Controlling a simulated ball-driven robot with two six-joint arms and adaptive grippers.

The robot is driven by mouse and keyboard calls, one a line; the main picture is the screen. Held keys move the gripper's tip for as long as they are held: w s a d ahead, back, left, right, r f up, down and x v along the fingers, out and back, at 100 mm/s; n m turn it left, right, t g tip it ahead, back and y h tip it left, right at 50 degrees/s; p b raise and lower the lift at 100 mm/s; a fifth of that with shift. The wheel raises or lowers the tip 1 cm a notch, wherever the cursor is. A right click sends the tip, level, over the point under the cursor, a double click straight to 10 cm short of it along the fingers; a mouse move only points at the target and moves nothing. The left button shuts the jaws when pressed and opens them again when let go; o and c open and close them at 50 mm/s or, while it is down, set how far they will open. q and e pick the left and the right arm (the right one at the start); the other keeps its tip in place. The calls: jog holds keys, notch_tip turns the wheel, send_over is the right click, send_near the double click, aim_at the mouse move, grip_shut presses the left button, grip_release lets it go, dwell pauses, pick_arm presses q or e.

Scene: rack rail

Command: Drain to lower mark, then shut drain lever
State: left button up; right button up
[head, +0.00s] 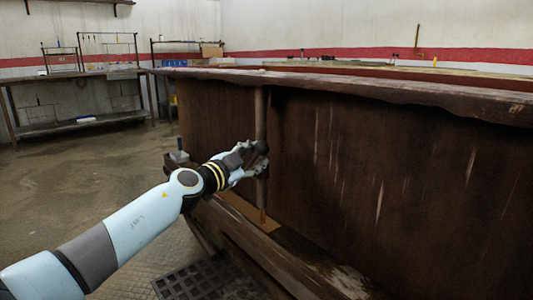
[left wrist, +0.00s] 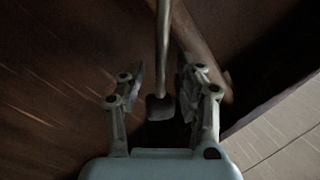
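The big rusty brown tank (head: 390,170) fills the right of the head view. A vertical brown pipe (head: 260,112) runs down its side. My left gripper (head: 262,158) is at this pipe, partway up the tank wall. In the left wrist view, a thin metal lever (left wrist: 163,45) with a dark, wider end (left wrist: 160,107) lies between the fingers of the left gripper (left wrist: 160,72). The fingers are apart, with gaps showing on both sides of the lever. Contact is not visible. The liquid level and any mark on the tank cannot be made out. My right gripper is out of view.
A brown beam (head: 240,235) runs along the tank's foot. A dark floor grate (head: 192,279) lies below my left arm. A bench (head: 85,121) with racks stands at the back left. The stained floor at left is clear.

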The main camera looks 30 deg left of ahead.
pick_arm(q)
jog(key=shift+w+d, duration=0.1)
jog(key=shift+w, duration=0.35)
jog(key=shift+c, duration=0.2)
grip_shut()
